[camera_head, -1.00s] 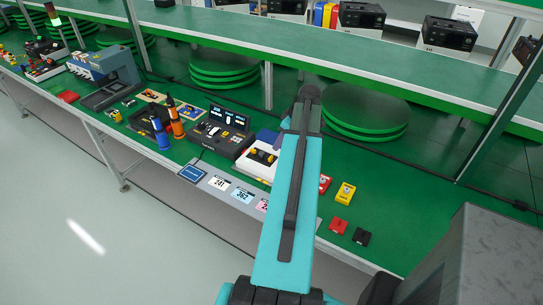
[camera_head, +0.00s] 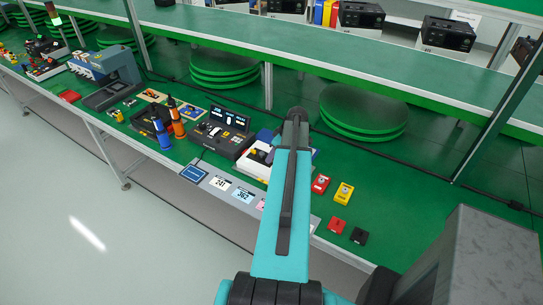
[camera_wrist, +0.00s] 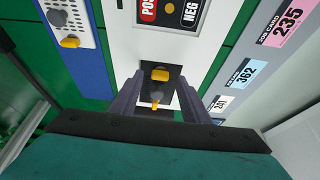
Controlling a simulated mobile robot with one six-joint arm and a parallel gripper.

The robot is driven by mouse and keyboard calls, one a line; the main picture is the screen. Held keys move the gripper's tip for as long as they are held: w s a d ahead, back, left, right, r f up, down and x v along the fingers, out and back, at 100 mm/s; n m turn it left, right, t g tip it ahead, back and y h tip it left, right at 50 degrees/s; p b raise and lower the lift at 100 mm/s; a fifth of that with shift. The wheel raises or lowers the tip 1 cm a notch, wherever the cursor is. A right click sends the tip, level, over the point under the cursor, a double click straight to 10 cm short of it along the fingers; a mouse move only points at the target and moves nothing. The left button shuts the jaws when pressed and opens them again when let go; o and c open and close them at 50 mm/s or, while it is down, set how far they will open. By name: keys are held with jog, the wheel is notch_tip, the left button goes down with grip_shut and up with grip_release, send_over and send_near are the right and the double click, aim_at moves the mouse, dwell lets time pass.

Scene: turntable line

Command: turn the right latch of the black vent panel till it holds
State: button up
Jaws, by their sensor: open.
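The black vent panel (camera_wrist: 171,98) sits on a white unit and carries two yellow latches. By the order of the number cards, the right latch (camera_wrist: 160,74) is the upper one in the wrist view, lying crosswise. The other latch (camera_wrist: 155,97) is just below it and looks turned more lengthwise. My gripper (camera_wrist: 158,82) is open, with one finger on each side of the panel and the latches between them. I cannot tell whether a finger touches a latch. In the head view the white unit (camera_head: 254,169) is partly behind my arm, and my gripper is hidden.
A blue unit with a yellow knob (camera_wrist: 70,42) stands close on the left in the wrist view. A red-and-black POS/NEG panel (camera_wrist: 168,12) is above. Number cards (camera_head: 242,194) lie along the bench's front edge. Red and yellow boxes (camera_head: 343,193) stand right of my arm.

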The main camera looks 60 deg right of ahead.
jog(key=shift+x, duration=0.75)
jog(key=c, duration=1)
jog(key=shift+a, duration=0.4)
jog(key=shift+c, duration=0.3)
jog(key=shift+d+f, duration=0.1)
jog(key=shift+d, duration=0.15)
grip_shut()
